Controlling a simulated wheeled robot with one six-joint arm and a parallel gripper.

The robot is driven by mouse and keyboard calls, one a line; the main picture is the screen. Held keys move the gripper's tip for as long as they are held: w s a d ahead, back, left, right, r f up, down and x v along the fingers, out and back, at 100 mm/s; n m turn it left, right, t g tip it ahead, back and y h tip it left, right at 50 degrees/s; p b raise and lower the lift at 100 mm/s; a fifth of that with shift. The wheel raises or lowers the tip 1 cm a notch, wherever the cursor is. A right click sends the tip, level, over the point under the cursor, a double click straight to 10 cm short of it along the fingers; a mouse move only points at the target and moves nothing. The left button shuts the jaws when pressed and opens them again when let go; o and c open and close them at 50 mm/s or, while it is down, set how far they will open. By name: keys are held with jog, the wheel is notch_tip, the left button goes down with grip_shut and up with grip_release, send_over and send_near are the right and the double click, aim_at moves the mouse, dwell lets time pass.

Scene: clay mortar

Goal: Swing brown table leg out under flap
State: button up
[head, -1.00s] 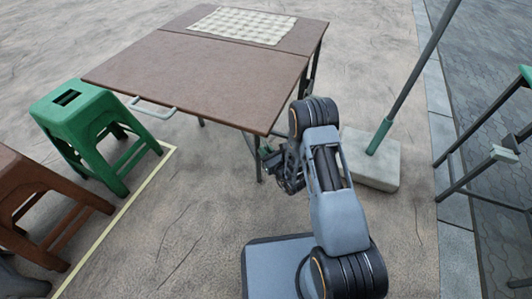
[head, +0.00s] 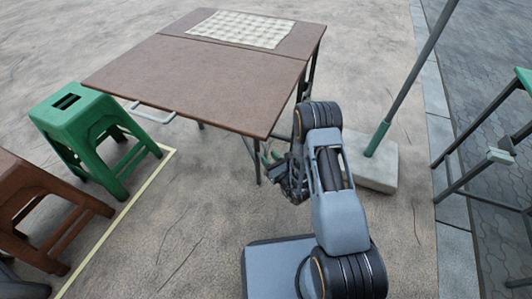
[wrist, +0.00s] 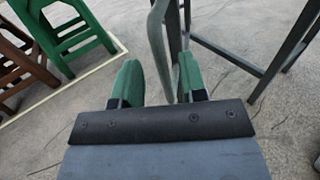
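The brown folding table (head: 200,80) stands with its near flap (head: 190,88) level with the far section. A dark thin leg frame (head: 256,165) stands under the near right corner of the flap. My gripper (head: 266,159) is beside this leg, below the table edge. In the wrist view, the green finger pads of my gripper (wrist: 158,82) are spread apart. A grey-green bent bar (wrist: 158,45) runs down in the gap between them, with room beside it; I cannot tell whether it touches a pad. Darker leg bars (wrist: 230,55) stand behind and right.
A green stool (head: 95,130) and a brown stool (head: 40,205) stand left. A pole in a concrete base (head: 372,165) stands close right of my arm. A checkered cloth (head: 240,28) lies on the far tabletop.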

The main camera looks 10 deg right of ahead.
jog(key=p+v, duration=0.2)
jog(key=v, duration=0.8)
jog(key=shift+s, duration=0.2)
jog(key=shift+d, duration=0.1)
